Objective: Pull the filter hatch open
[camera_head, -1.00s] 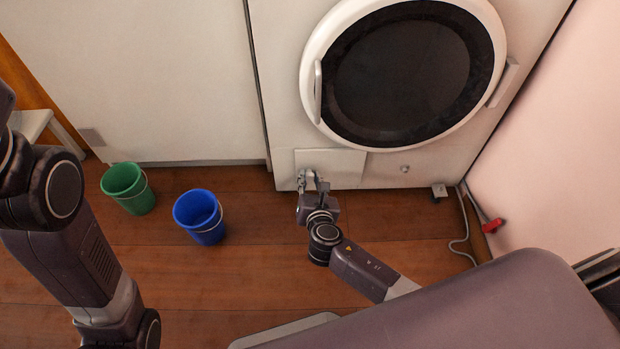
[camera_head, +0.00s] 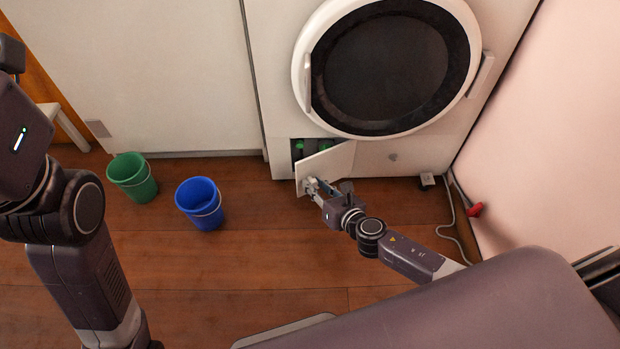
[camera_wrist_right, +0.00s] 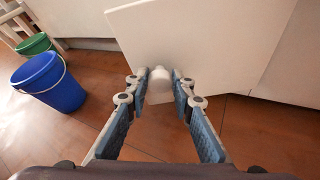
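The filter hatch (camera_head: 326,161) is a white panel low on the machine, below the round door. It stands partly open, its left edge swung out toward me and its right edge at the machine. The dark opening behind it shows green parts (camera_head: 299,148). My right gripper (camera_head: 311,186) is at the hatch's free edge. In the right wrist view the hatch (camera_wrist_right: 205,40) is tilted, and the blue-padded fingers of my right gripper (camera_wrist_right: 161,88) close around its white knob (camera_wrist_right: 160,77). My left arm is at the left of the head view; its gripper is out of sight.
A blue bucket (camera_head: 200,204) and a green bucket (camera_head: 133,178) stand on the wooden floor left of the hatch. The big round door (camera_head: 302,60) is shut above. A grey cable (camera_head: 462,232) and a red object (camera_head: 475,210) lie near the right wall.

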